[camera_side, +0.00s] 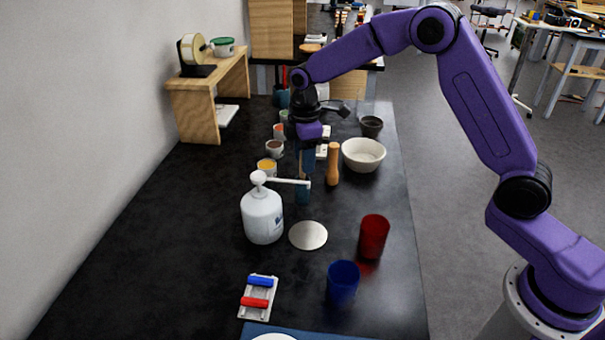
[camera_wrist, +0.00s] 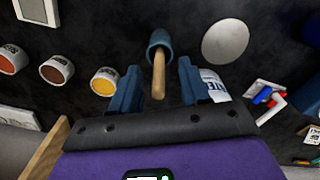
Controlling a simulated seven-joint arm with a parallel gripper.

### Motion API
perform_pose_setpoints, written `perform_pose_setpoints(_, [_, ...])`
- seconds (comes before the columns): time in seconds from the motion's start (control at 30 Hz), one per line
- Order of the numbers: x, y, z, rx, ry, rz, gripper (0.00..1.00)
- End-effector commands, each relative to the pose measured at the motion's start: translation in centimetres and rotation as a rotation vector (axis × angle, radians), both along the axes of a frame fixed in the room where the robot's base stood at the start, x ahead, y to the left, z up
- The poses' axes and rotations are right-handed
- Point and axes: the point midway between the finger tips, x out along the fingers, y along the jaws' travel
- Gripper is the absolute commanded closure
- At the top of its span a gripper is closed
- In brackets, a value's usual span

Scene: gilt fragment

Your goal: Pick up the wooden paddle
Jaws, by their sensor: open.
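The wooden paddle (camera_wrist: 158,76) shows in the wrist view as a pale brown stick standing in a teal cup (camera_wrist: 159,40). Its upper end points toward the wrist camera, and its lower end is hidden in the cup. My gripper (camera_wrist: 158,68) is open, with one finger on each side of the stick and a visible gap to each. In the side view my gripper (camera_side: 307,168) points down above the teal cup (camera_side: 302,196), behind the pump bottle's nozzle. I cannot make out the stick there.
A white pump bottle (camera_side: 262,216) stands close in front of the cup, its nozzle reaching across it. A brown wooden object (camera_side: 333,164) and a white bowl (camera_side: 363,154) stand to the right. Paint cups (camera_side: 267,167) stand left. A pale disc (camera_side: 308,235) lies in front.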

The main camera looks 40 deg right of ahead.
Motion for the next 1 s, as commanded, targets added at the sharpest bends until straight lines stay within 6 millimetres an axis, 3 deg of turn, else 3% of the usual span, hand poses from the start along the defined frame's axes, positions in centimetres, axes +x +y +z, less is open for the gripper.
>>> perform_pose_setpoints(0.2, [0.3,0.2,-3.0,-0.001,0.003,0.0,0.54])
perform_pose_setpoints(0.53, [0.3,0.3,-3.6,0.0,0.0,-0.001,0.54])
perform_pose_setpoints(0.57, [0.3,0.3,-3.6,0.0,0.0,-0.001,0.58])
perform_pose_setpoints(0.7, [0.3,0.3,-3.6,0.0,0.0,-0.001,1.0])
perform_pose_setpoints(1.0, [0.3,0.3,-3.6,0.0,-0.001,-0.001,1.0])
